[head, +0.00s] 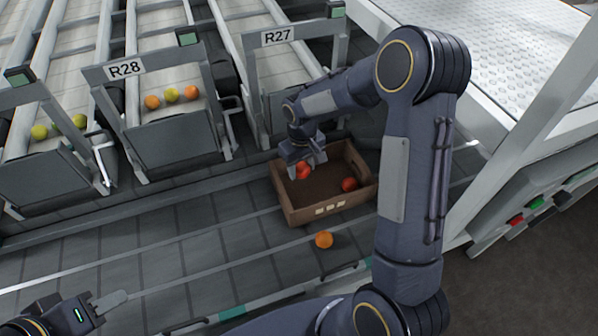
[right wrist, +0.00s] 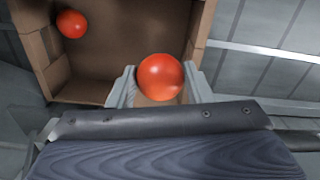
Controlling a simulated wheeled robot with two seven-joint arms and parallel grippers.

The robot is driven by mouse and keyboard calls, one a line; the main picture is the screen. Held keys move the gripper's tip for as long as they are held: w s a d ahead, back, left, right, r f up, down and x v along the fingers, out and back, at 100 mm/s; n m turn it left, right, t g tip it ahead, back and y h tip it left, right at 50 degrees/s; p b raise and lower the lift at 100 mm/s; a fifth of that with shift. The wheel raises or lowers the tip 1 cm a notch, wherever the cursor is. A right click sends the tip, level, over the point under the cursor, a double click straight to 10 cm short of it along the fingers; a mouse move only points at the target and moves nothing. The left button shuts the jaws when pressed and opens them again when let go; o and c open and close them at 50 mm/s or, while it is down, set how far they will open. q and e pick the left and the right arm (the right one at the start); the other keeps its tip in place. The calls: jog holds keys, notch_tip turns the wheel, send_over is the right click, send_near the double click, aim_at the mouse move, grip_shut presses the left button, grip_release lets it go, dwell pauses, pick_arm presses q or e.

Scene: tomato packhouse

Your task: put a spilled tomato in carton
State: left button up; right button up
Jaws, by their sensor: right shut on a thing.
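A brown carton (head: 328,207) stands on the grey belt, right of centre in the head view; its wall also shows in the right wrist view (right wrist: 32,62). My right gripper (head: 302,172) is over the left part of the carton, shut on a red tomato (right wrist: 160,77), which also shows in the head view (head: 303,170). Another red tomato (head: 349,184) lies inside the carton and shows in the right wrist view (right wrist: 71,24). An orange tomato (head: 324,240) lies on the belt in front of the carton. My left gripper (head: 108,302) is low at the left, empty; its finger gap is unclear.
Chutes marked R28 (head: 124,69) and R27 (head: 277,36) stand behind the belt. Several orange and yellow tomatoes (head: 172,95) sit in R28, and yellow-green ones (head: 79,121) in the chute at left. The belt left of the carton is clear.

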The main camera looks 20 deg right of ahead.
jog(key=b, duration=0.9)
send_over(302, 201)
jog(key=shift+f, duration=6.1)
jog(key=shift+f+b, duration=0.45)
jog(key=shift+f, duration=0.15)
jog(key=o, duration=0.8)
jog(key=shift+c, duration=1.5)
notch_tip(302, 201, up, 7)
jog(key=p, duration=0.5)
jog(key=shift+r, duration=0.15)
